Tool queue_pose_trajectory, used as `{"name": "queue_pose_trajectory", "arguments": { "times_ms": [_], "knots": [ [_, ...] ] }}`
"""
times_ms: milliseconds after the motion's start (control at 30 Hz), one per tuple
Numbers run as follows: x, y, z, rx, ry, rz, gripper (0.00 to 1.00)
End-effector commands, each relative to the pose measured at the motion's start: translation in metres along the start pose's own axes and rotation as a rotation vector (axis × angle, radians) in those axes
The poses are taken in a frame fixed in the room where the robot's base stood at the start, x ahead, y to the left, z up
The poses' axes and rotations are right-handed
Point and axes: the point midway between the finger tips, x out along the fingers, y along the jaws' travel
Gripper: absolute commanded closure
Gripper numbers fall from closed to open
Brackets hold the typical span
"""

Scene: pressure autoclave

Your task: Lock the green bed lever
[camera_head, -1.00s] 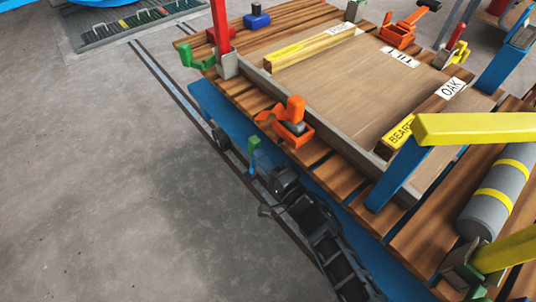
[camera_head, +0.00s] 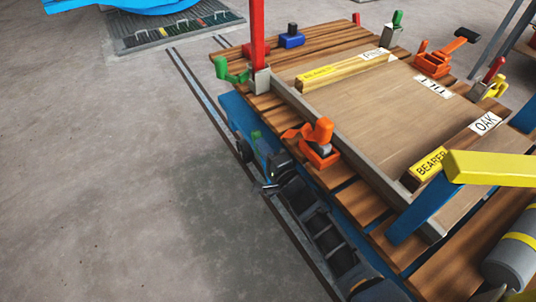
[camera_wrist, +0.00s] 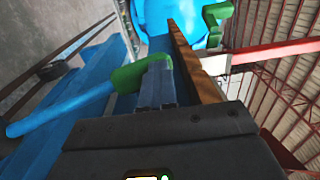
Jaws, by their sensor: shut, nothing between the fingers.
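The lever has a green end (camera_head: 257,137) and shows small on the near side of the timber bed, low beside the edge. In the wrist view its green elbow (camera_wrist: 142,72) lies right against the tips of my fingers, and a long blue bar (camera_wrist: 55,110) runs from it to the lower left. My gripper (camera_wrist: 156,85) is shut with nothing between its fingers. The green piece appears to touch the fingertips from outside. In the head view my gripper (camera_head: 272,170) is dark and partly hides the lever's lower part.
An orange clamp (camera_head: 318,143) stands on the bed edge close to the right of my gripper. Another green handle (camera_head: 235,74) sits by the red post (camera_head: 258,40). A yellow bar (camera_head: 490,168) crosses the right side. The floor on the left is clear.

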Motion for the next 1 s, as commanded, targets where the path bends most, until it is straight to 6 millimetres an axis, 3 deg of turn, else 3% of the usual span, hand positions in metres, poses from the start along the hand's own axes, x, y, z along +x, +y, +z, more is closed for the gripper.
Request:
{"name": "queue_pose_trajectory", "arguments": {
  "times_ms": [233, 667, 833, 1000],
  "knots": [
    [0.01, -0.002, 0.0, -0.004, -0.002, 0.0, 1.0],
    [0.011, -0.002, 0.002, -0.006, -0.005, 0.0, 1.0],
    [-0.004, -0.004, 0.001, -0.005, -0.003, 0.001, 1.0],
    [-0.035, -0.004, 0.0, -0.002, 0.001, 0.001, 1.0]
  ]
}}
